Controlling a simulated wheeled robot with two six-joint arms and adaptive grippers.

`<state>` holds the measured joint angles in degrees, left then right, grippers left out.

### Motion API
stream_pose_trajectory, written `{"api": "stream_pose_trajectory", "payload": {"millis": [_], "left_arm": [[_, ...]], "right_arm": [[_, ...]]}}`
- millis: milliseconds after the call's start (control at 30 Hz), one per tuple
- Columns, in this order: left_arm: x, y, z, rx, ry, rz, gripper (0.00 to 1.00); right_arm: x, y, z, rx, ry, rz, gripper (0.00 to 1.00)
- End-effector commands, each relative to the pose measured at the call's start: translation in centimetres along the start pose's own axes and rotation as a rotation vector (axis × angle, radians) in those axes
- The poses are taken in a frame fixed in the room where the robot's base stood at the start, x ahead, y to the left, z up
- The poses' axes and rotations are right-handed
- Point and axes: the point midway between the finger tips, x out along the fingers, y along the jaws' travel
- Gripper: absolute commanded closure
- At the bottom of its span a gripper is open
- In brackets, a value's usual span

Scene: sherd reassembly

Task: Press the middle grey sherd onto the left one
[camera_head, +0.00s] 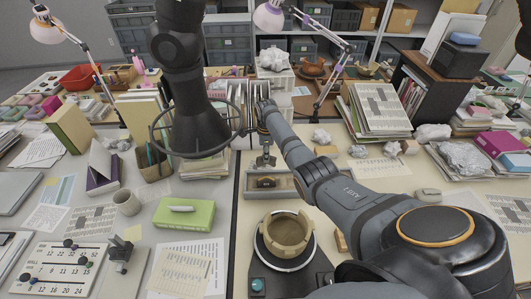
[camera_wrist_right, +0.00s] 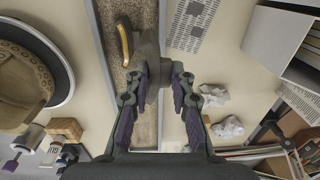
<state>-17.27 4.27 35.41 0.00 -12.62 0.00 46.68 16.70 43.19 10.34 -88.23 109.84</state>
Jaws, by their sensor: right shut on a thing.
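My right gripper (camera_head: 264,160) reaches over a shallow sand tray (camera_head: 286,195) behind the pot. In the right wrist view its two fingers (camera_wrist_right: 158,88) are closed on a dark grey sherd (camera_wrist_right: 149,62). Another sherd (camera_wrist_right: 124,40), dark with a tan broken edge, lies on the sand (camera_wrist_right: 116,82) close beside the held one. Whether the two touch, I cannot tell. In the head view a dark sherd (camera_head: 266,183) shows in the tray below the gripper. The fingers hide part of the held sherd. My left gripper is not in view.
An open tan pot (camera_head: 287,232) with a broken rim stands on a round turntable in front of the tray. A green box (camera_head: 184,214) and a cup (camera_head: 126,202) stand left. Crumpled papers (camera_head: 321,136) and a paper stack (camera_head: 378,112) lie behind right.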

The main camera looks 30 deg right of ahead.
Motion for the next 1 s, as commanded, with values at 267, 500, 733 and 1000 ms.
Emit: {"api": "stream_pose_trajectory", "payload": {"millis": [267, 500, 733, 1000], "left_arm": [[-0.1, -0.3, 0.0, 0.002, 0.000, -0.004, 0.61], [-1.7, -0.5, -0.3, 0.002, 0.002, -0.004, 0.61], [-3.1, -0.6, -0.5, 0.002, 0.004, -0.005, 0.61], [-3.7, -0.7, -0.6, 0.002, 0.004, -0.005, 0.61]], "right_arm": [[1.6, 1.3, 0.0, -0.002, 0.000, 0.000, 1.00], [1.8, 2.4, 0.0, -0.003, 0.001, 0.002, 1.00], [2.1, 3.4, 0.1, -0.002, 0.000, 0.002, 1.00], [2.4, 4.0, 0.0, -0.002, -0.001, 0.000, 1.00]]}}
